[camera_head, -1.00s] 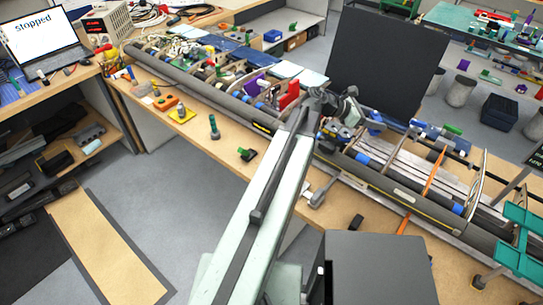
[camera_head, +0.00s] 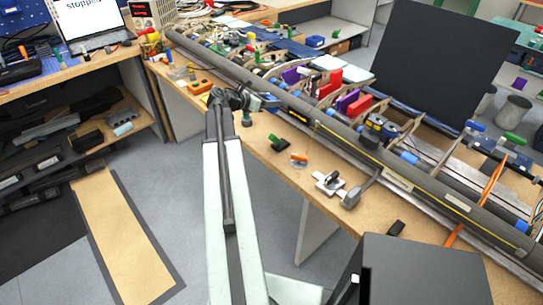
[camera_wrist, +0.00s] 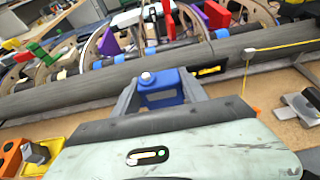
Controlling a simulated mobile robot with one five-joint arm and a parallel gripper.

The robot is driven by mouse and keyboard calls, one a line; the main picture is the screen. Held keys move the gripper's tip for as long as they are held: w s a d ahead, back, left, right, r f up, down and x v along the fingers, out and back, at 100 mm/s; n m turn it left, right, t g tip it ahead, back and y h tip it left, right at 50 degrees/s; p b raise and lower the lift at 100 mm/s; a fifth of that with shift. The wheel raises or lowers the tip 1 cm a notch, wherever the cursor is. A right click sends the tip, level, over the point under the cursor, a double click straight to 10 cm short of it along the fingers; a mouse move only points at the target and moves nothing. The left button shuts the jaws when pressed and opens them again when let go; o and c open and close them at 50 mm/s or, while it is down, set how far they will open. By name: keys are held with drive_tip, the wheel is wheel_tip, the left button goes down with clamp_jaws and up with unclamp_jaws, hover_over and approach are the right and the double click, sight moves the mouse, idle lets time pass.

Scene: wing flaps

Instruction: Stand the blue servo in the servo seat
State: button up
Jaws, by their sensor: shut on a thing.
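The blue servo (camera_wrist: 165,96), a small blue block with a white round knob on top, is between the two grey fingers of my gripper (camera_wrist: 158,92) in the wrist view. My gripper is shut on it, and the servo looks about upright. In the head view my gripper (camera_head: 264,101) is over the front strip of the bench, just in front of the wing's dark front tube (camera_head: 300,113). The servo is too small there to make out clearly. I cannot pick out the servo seat with certainty in either view.
The open wing frame, with ribs and red and purple blocks (camera_head: 329,84), lies along the bench. A yellow tray (camera_wrist: 54,150) and an orange block (camera_wrist: 12,158) are at the wrist view's lower left. A grey clamp-like tool (camera_head: 330,183) lies on the bench. A black panel (camera_head: 445,60) stands behind.

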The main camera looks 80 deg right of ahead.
drive_tip(key=b, duration=0.4)
hover_over(266, 140)
wheel_tip(266, 140, down, 5)
wheel_tip(266, 140, down, 11)
drive_tip(key=b, duration=0.9)
drive_tip(key=shift+s+d+r+b, duration=0.1)
drive_tip(key=shift+r+b, duration=0.05)
drive_tip(key=shift+b, duration=0.2)
drive_tip(key=shift+r, duration=0.25)
drive_tip(key=shift+f, duration=0.25)
drive_tip(key=o, duration=1.4)
drive_tip(key=shift+r, duration=0.1)
drive_tip(key=shift+r, duration=0.15)
drive_tip(key=shift+a+r+p, duration=0.2)
drive_tip(key=shift+r+p, duration=0.05)
drive_tip(key=shift+p, duration=0.2)
drive_tip(key=p+v, duration=0.4)
drive_tip(key=v, duration=0.7)
drive_tip(key=shift+a, duration=0.3)
